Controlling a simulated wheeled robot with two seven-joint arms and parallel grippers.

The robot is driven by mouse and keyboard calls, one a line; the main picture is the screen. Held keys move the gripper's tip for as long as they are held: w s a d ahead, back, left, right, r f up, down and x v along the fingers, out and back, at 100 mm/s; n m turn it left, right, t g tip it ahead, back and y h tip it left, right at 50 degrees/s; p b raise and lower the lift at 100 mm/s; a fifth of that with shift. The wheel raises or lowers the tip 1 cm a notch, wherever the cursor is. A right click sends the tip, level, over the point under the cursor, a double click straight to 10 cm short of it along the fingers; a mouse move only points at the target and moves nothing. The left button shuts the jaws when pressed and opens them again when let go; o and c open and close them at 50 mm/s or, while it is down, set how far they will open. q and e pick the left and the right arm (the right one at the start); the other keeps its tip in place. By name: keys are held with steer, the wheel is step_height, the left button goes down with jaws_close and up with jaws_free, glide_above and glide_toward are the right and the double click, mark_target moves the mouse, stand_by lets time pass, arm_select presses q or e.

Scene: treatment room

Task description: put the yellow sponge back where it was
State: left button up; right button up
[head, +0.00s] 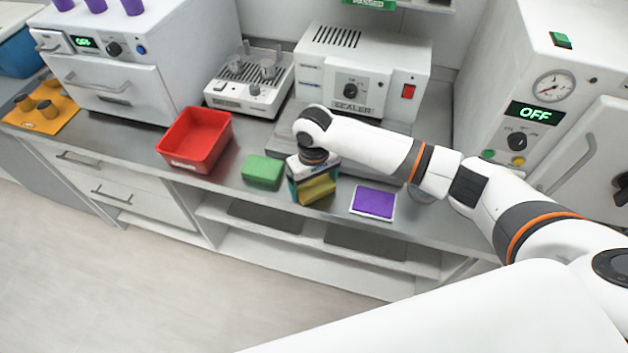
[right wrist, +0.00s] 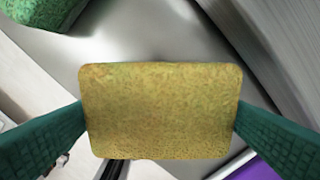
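The yellow sponge (head: 317,189) is at the front of the metal counter in the head view, between the green block and the purple pad. My right gripper (head: 312,178) points down over it. In the right wrist view the yellow sponge (right wrist: 162,112) fills the gap between the two green fingers of my right gripper (right wrist: 161,118), which touch its left and right sides. I cannot tell whether its underside touches the counter. My left gripper is not in view.
A green sponge-like block (head: 262,171) lies left of the yellow one, and a purple pad with a white border (head: 374,202) lies right. A red bin (head: 195,139) stands further left. The sealer (head: 362,70) and a white rack unit (head: 249,80) stand behind. The counter's front edge is close.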

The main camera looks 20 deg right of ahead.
mark_target(314, 184)
steer(key=shift+o, duration=0.6)
steer(key=shift+r, duration=0.6)
step_height(314, 184, up, 11)
steer(key=b, duration=0.2)
steer(key=shift+r, duration=0.15)
